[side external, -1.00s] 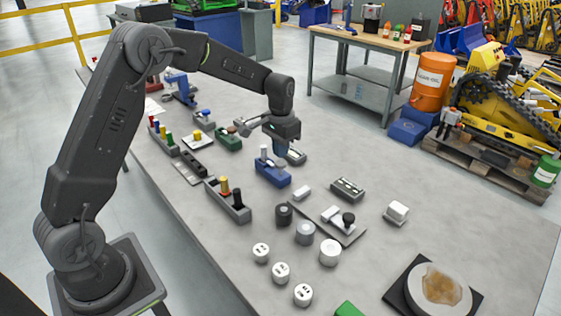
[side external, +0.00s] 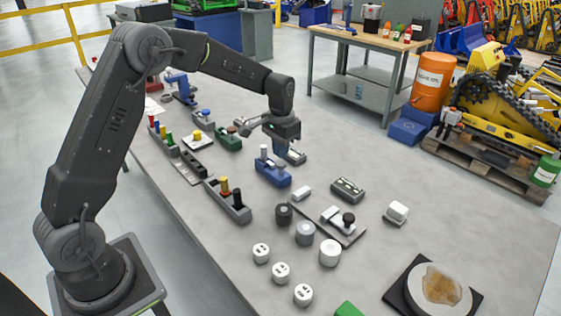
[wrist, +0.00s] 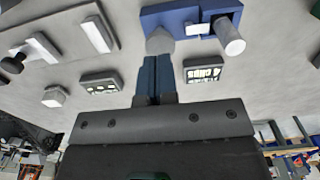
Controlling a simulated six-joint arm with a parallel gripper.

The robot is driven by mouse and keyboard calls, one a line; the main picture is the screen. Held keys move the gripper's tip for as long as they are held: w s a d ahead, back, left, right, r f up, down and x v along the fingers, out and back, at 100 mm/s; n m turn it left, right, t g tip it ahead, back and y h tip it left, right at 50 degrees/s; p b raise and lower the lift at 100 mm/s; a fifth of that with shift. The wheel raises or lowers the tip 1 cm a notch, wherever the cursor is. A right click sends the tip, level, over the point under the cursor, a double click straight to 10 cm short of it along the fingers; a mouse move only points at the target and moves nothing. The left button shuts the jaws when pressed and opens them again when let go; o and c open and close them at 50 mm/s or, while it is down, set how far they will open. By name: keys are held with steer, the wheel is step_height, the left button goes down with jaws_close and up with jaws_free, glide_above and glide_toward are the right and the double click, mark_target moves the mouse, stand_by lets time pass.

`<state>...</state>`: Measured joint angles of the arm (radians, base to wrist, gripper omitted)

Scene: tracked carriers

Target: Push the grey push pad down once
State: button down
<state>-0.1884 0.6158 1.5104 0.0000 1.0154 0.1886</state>
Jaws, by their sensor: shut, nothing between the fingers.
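A blue block (side external: 272,176) sits on the grey bench, with a white upright post (side external: 264,153) on it. In the wrist view the blue block (wrist: 188,14) shows a white label and the white post (wrist: 230,36). A grey pad (wrist: 160,41) shows at the block's end, right at my fingertips. My gripper (side external: 280,158) is shut and empty, its blue fingers pointing down at the block's far end. In the wrist view the fingertips (wrist: 157,57) meet or nearly meet the pad; I cannot tell whether they press it. In the side view the pad is hidden.
A dark box with pale marks (side external: 347,189) and a small white block (side external: 302,192) stand nearby. A grey holder with yellow and black posts (side external: 228,203) lies nearer. White and grey round knobs (side external: 330,252) stand in front. A turntable (side external: 415,300) is at the front right.

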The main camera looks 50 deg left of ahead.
mark_target(281, 162)
steer(key=shift+f, duration=0.1)
steer(key=shift+f, duration=1.6)
steer(key=shift+r, duration=2.7)
